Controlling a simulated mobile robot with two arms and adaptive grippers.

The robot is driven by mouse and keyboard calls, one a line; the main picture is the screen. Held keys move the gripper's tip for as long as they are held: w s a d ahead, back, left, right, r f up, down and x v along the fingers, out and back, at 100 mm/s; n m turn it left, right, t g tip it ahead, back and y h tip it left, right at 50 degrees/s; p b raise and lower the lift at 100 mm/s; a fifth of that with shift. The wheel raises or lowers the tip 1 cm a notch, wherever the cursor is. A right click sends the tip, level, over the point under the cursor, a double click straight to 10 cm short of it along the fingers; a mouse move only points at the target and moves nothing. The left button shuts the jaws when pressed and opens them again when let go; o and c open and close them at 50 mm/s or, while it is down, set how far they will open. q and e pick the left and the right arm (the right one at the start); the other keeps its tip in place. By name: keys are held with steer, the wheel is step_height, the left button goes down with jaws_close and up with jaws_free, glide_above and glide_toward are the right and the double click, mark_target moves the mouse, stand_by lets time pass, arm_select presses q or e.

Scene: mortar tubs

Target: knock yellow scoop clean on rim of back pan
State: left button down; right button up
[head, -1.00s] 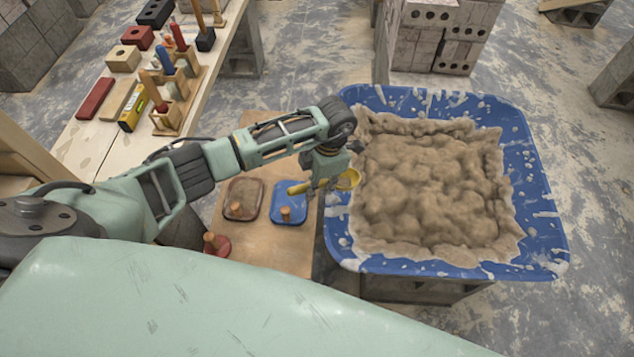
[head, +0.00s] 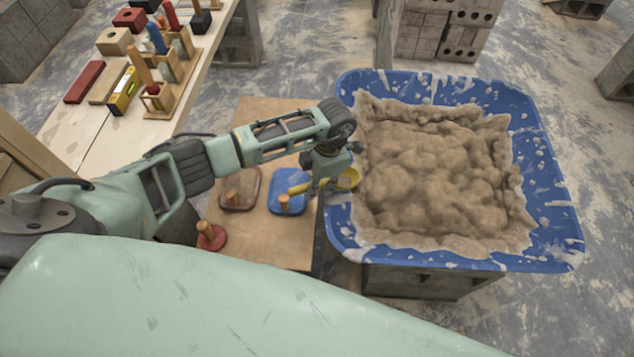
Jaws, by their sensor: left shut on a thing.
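My left gripper (head: 318,184) is shut on the yellow scoop (head: 348,179), with its yellow handle sticking out to the left. The scoop's bowl is on the right of the gripper, by the left edge of the mortar tub. I cannot tell whether it touches anything or holds mortar. On the wooden board below and left are a brown rimmed pan (head: 249,199) and a blue pan (head: 284,177), each with a wooden peg showing at it. The gripper overlaps the blue pan's right side in the picture. I cannot tell which pan is the back one. My right gripper is out of view.
The large blue tub (head: 549,215) of mortar (head: 440,170) stands on blocks at the right. A red round piece with a wooden knob (head: 211,237) lies at the board's (head: 265,115) front left. A bench (head: 60,138) with bricks and tools stands at upper left.

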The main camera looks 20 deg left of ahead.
arm_select(q)
steer(key=shift+r, duration=0.3)
step_height(320, 180, up, 6)
steer(key=p, duration=0.5)
steer(key=shift+r, duration=0.2)
steer(key=shift+f, duration=0.15)
step_height(320, 180, down, 8)
steer(key=b, duration=0.6)
steer(key=shift+b, duration=0.4)
steer(key=shift+r+p, duration=0.6)
steer(key=shift+r, duration=0.1)
step_height(320, 180, up, 7)
steer(key=p, duration=0.5)
steer(key=shift+f, duration=0.1)
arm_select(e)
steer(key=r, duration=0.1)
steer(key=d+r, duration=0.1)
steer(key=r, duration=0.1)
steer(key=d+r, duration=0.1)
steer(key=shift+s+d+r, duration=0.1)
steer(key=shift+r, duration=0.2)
